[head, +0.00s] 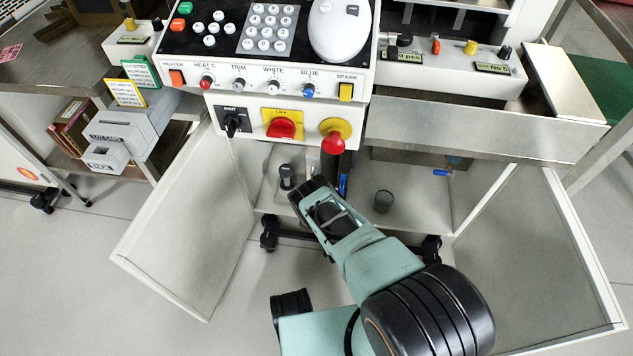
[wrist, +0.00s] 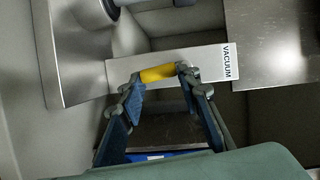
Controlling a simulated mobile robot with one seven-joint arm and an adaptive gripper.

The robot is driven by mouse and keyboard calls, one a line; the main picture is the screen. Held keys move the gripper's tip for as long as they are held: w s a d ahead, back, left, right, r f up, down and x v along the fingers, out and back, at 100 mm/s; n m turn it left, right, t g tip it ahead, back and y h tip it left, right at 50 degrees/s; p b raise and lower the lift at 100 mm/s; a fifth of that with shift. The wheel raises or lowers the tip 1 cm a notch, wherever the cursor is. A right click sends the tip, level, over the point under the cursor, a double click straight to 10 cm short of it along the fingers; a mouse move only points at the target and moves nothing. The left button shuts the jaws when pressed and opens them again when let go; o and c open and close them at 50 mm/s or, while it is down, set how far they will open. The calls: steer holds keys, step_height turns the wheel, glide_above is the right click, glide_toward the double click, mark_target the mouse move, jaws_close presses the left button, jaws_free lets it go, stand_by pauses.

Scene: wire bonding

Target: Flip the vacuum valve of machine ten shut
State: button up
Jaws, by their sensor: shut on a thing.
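The vacuum valve's yellow handle (wrist: 158,73) lies between my fingertips in the wrist view, roughly level in the picture. It sits at a pale metal plate (wrist: 210,66) with the label VACUUM at its right end. My gripper (wrist: 159,76) is shut on this handle, one finger at each end of its visible part. In the head view my gripper (head: 308,192) reaches low into the open cabinet (head: 415,205) under the machine's control panel. The handle and the label are hidden there behind my gripper and arm. The valve's body does not show clearly.
Both cabinet doors, the left one (head: 192,222) and the right one (head: 545,250), stand open beside my arm. A small dark green cup (head: 383,201) stands on the cabinet floor, right of my gripper.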

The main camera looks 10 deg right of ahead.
steer(key=shift+w+r, duration=0.1)
steer(key=o, duration=1.2)
steer(key=shift+c, duration=0.2)
